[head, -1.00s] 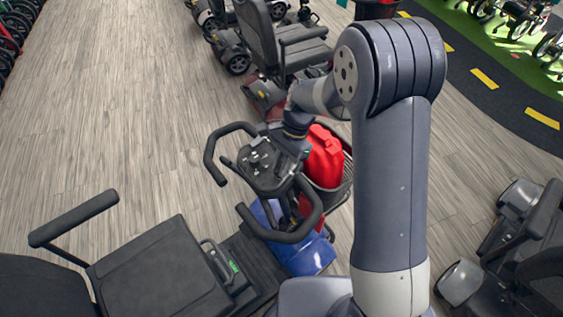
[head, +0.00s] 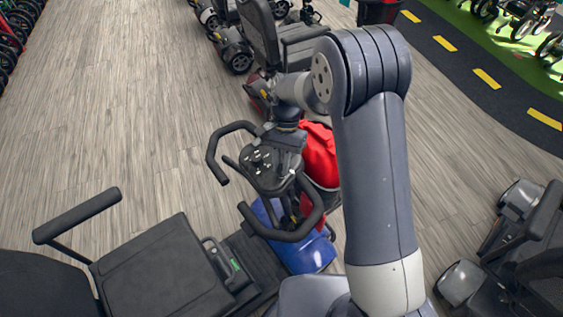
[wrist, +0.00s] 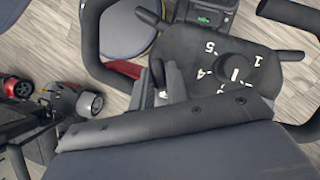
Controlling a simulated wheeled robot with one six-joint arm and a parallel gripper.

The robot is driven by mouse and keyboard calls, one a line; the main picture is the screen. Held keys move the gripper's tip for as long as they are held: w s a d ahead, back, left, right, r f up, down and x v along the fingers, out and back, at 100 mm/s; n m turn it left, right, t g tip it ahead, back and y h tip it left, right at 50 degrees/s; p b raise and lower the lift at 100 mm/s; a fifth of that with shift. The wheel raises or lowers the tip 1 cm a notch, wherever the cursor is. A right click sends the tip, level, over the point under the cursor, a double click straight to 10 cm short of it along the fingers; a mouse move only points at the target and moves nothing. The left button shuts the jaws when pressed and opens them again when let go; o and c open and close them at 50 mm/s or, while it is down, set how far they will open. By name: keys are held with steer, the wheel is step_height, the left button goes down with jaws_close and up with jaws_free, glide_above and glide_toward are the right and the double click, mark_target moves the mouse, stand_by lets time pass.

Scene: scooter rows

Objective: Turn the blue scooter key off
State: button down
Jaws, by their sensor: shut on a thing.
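The blue scooter (head: 312,254) stands in the middle of the head view, with its black control console (head: 262,172) between looped handlebars. In the wrist view the console (wrist: 205,47) shows a round speed dial (wrist: 235,68) with white numbers. My gripper (head: 287,145) is at the far side of the console. In the wrist view my gripper (wrist: 167,85) is at the console's left edge, shut on the key. The key is mostly hidden by the fingers, and its turn position cannot be read.
A red item (head: 318,152) sits at the scooter's front, partly behind my arm. The scooter's black seat (head: 160,272) is at the lower left. Another scooter (head: 262,45) stands beyond, and one more (head: 520,240) at the right. Open floor (head: 120,120) lies to the left.

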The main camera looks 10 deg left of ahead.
steer(key=c, duration=1.4)
jaws_free()
steer(key=b+v, duration=0.1)
steer(key=v, duration=0.9)
steer(key=shift+r+b, duration=0.3)
steer(key=shift+r, duration=0.1)
steer(key=shift+w, duration=0.15)
steer(key=p+x, duration=0.1)
steer(key=x, duration=1)
steer(key=shift+p, duration=0.3)
